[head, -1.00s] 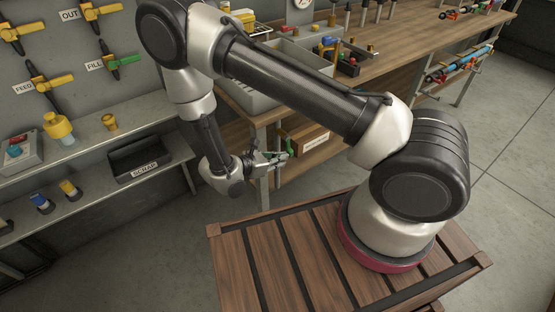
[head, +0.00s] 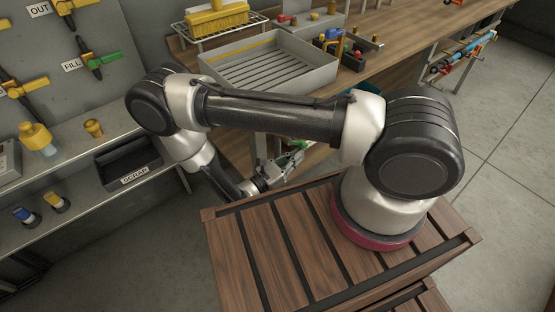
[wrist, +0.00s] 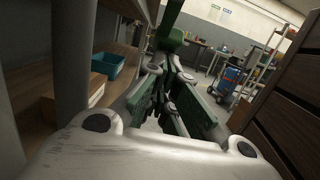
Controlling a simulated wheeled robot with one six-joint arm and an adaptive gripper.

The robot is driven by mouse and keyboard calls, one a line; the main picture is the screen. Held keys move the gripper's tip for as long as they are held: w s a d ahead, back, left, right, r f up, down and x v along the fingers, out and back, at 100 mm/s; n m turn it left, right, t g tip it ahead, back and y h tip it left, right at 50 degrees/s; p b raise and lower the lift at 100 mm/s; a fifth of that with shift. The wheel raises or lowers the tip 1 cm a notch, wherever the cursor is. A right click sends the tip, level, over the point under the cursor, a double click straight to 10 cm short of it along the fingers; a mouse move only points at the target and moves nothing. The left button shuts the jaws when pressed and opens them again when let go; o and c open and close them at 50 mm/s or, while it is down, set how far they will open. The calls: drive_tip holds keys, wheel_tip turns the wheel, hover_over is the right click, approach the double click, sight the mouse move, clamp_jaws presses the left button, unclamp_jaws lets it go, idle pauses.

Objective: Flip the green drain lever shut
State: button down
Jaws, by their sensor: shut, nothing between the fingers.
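A green lever (wrist: 170,20) shows in the wrist view as a bar running to the top edge, with a round green knuckle below it, just beyond my fingertips. In the head view a small patch of green (head: 298,143) by the bench front, below the tray, seems to be the same lever. My gripper (head: 287,162) is shut and empty, low beside the bench and close to that green. In the wrist view its dark green fingers (wrist: 172,92) meet in front of the lever's lower end. I cannot tell whether they touch it. The lever's pivot is hidden.
A grey drain tray (head: 320,75) stands on the wooden bench above. The wall panel holds valves, one with a green handle (head: 103,60) by the FILL label. A bench leg (wrist: 75,50) is close on the left in the wrist view, with a blue bin (wrist: 107,65) behind.

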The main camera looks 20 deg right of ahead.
drive_tip(key=shift+w+d+r+h, duration=0.2)
drive_tip(key=shift+d+r+h, duration=0.15)
drive_tip(key=shift+d, duration=0.25)
drive_tip(key=shift+w+d+r+h, duration=0.2)
drive_tip(key=shift+d+r+h, duration=0.15)
drive_tip(key=shift+d, duration=0.25)
drive_tip(key=shift+f, duration=0.1)
drive_tip(key=s+a+f, duration=0.2)
drive_tip(key=a+f, duration=0.5)
drive_tip(key=f, duration=0.3)
drive_tip(key=shift+s+a+f, duration=0.3)
drive_tip(key=shift+a+f, duration=0.1)
